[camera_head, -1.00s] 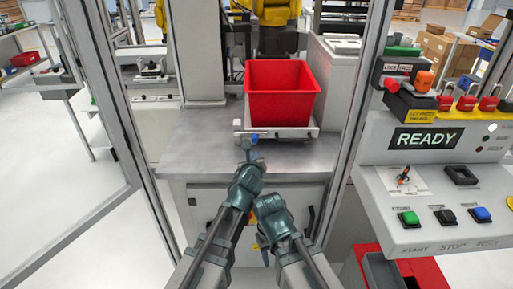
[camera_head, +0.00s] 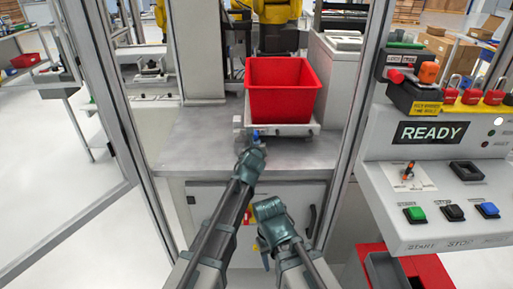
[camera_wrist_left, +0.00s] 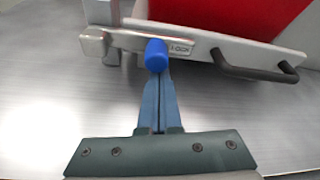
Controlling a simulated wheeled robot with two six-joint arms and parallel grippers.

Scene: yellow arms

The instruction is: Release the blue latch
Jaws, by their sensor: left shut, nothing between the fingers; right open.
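The blue latch (camera_wrist_left: 156,55) is a short rounded blue knob on the front of a grey metal plate, beside a label that seems to read LOCK. In the head view the blue latch (camera_head: 256,134) is small, at the front left of the plate under the red bin (camera_head: 282,90). My left gripper (camera_wrist_left: 158,75) is shut and empty, its tips right at the knob's near side; I cannot tell if they touch. In the head view my left gripper (camera_head: 254,146) covers the area just below the latch. My right gripper (camera_head: 266,205) is lower, away from the latch; its fingers are hard to make out.
The metal plate (camera_wrist_left: 200,46) has a dark handle (camera_wrist_left: 255,70) right of the latch. The grey table (camera_head: 190,150) around it is clear. A door frame (camera_head: 125,120) stands left and a post right. A control panel (camera_head: 420,200) reads READY, with green, black and blue buttons.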

